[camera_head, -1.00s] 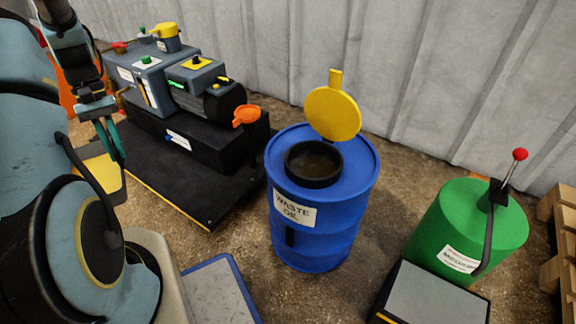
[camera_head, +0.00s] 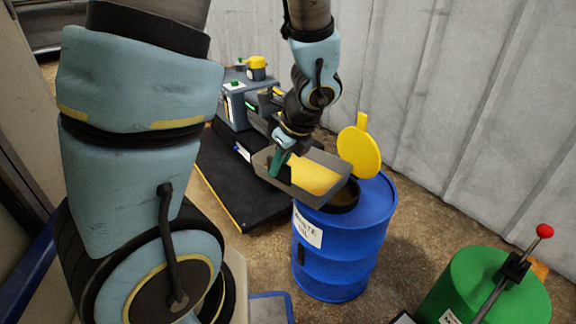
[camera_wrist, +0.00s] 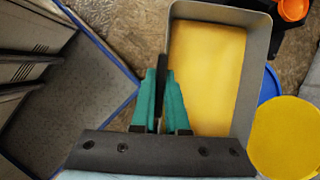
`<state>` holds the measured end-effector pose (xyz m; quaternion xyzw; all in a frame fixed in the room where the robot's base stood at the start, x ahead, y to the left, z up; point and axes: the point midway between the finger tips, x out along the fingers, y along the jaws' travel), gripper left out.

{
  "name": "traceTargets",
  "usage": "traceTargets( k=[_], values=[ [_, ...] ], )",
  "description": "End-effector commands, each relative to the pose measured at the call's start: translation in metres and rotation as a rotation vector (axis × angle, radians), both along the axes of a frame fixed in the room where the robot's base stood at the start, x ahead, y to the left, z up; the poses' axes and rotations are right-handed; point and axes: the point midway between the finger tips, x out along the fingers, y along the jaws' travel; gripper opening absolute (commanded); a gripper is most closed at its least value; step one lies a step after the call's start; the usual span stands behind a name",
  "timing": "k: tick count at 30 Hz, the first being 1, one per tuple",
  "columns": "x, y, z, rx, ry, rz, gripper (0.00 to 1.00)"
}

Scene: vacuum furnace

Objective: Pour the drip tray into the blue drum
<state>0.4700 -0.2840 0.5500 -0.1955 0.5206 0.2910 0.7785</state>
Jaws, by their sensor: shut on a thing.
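The drip tray (camera_head: 311,196) is a grey rectangular tray holding yellow liquid, held in the air beside and partly over the blue drum's black opening. In the wrist view the drip tray (camera_wrist: 258,70) looks roughly level, the yellow filling most of its floor. My gripper (camera_head: 281,165), with green fingers, is shut on the tray's near left side; the fingers also show in the wrist view (camera_wrist: 161,95). The blue drum (camera_head: 340,255) stands upright with a white waste-oil label. Its yellow lid (camera_head: 359,152) is tilted up at the back; the tray hides part of the opening.
A green canister (camera_head: 475,290) with a red-knobbed lever (camera_head: 545,231) stands at the front right. A grey pump unit (camera_head: 235,105) on a black platform (camera_head: 215,180) is behind left. A corrugated wall (camera_head: 450,110) runs behind the drum.

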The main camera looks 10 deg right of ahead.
Motion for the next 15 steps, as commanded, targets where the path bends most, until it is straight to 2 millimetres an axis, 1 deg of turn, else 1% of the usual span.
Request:
traceTargets(
  k=[1, 3, 6, 15],
  values=[
    [-0.008, -0.007, 0.003, -0.001, -0.001, -0.082, 0.0],
    [-0.015, -0.012, 0.004, -0.001, -0.001, -0.163, 0.0],
    [-0.02, -0.016, 0.004, -0.001, -0.001, -0.225, 0.0],
    [-0.021, -0.017, -0.001, 0.0, -0.002, -0.24, 0.0]
  ],
)
